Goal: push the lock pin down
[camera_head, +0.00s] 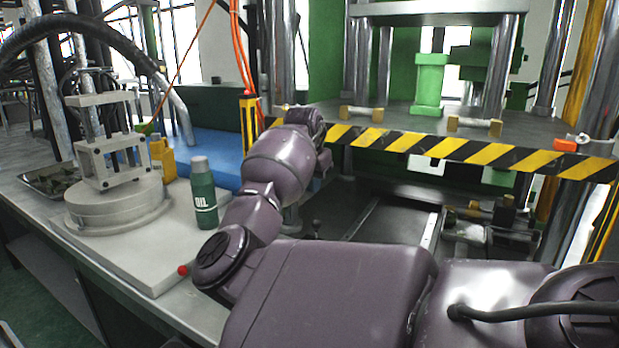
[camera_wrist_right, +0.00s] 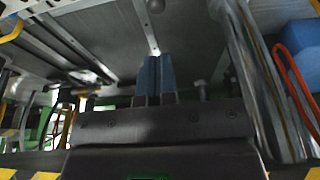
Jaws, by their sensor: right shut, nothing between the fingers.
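My right gripper (camera_wrist_right: 158,60) shows in the right wrist view with its two blue fingers shut together and nothing between them. In the head view my right arm reaches forward to the press, and its fingers are hidden behind my wrist. A small grey round knob (camera_wrist_right: 155,5) sits at the top edge of the wrist view, beyond the fingertips and apart from them. It may be the lock pin; I cannot tell for sure. A small dark knob (camera_head: 316,225) also shows beside my arm in the head view. My left gripper is not in view.
The press has a yellow-black striped edge (camera_head: 450,148) in front of my arm and steel columns (camera_wrist_right: 268,90). Left of my arm, a green oil bottle (camera_head: 203,195) and a clamp fixture (camera_head: 118,160) stand on the bench, with a red knob (camera_head: 183,270) at the plate's edge.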

